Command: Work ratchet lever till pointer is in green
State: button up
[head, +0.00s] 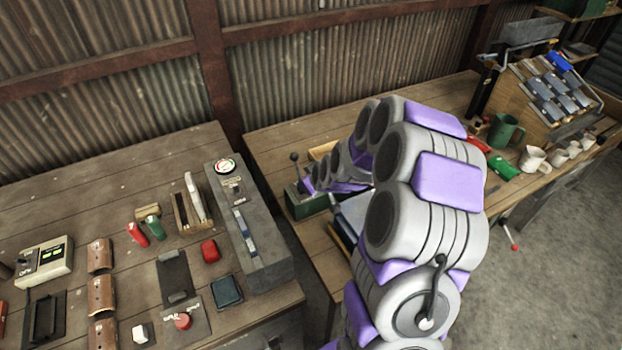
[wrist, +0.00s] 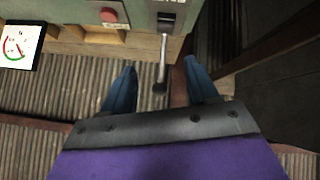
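In the wrist view, a metal lever (wrist: 161,65) with a rounded end hangs from a slot in a grey-green housing (wrist: 137,17). My gripper (wrist: 160,85) is open, with one blue finger on each side of the lever and visible gaps between. At the left edge is a white dial (wrist: 15,46) with a green arc and red marks; the exact pointer reading is too small to tell. In the head view, a green box (head: 306,204) with a dark-knobbed lever (head: 294,158) stands beside the end of my arm. My fingertips are not clear there.
A red button (wrist: 109,15) sits on the housing near the lever. In the head view, a grey block (head: 250,230) with a round gauge (head: 225,166) stands on the left bench's right edge. Mugs (head: 506,130) and a tool rack (head: 550,92) are at right.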

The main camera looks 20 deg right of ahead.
jog(key=shift+r, duration=0.15)
jog(key=p+v, duration=0.3)
jog(key=v, duration=1.4)
jog(key=shift+a, duration=0.1)
jog(key=shift+s+a, duration=0.1)
jog(key=s+a+r+m+g, duration=0.1)
jog(key=s+a+r+g, duration=0.1)
jog(key=s, duration=0.8)
jog(key=s+a+r+m+g, duration=0.1)
jog(key=s+a+g, duration=0.4)
jog(key=s, duration=0.5)
jog(key=s+a+r+m+g, duration=0.1)
jog(key=s+a+r+g, duration=0.2)
jog(key=s+a, duration=0.4)
jog(key=s, duration=0.3)
jog(key=shift+g, duration=0.3)
